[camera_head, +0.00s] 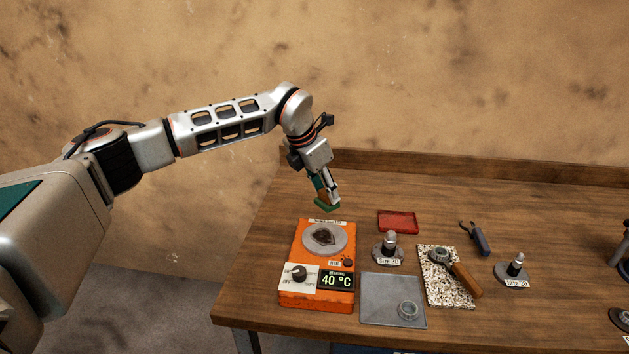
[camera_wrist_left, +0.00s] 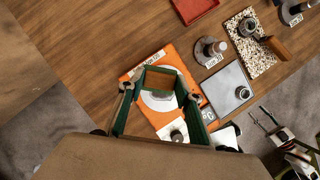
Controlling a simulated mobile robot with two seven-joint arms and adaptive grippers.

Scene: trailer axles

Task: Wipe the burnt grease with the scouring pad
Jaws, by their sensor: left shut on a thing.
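My left gripper (camera_head: 326,196) is shut on the green scouring pad (camera_head: 327,206) and holds it above the far part of the orange hot plate unit (camera_head: 316,302). In the left wrist view the green pad (camera_wrist_left: 195,122) partly covers the unit. The burnt grease is a dark brown patch (camera_head: 324,237) on the round grey plate (camera_head: 343,247). A gap shows between pad and plate in the head view. My right gripper (camera_wrist_left: 264,121) shows small at the lower right of the left wrist view, its fingers apart and empty.
Right of the unit are a grey tray (camera_head: 379,311) with a metal ring (camera_head: 408,310), a labelled stand (camera_head: 389,249), a red tray (camera_head: 397,222) and a speckled board (camera_head: 446,291) with a wooden-handled tool (camera_head: 466,279). The table left of the unit is clear.

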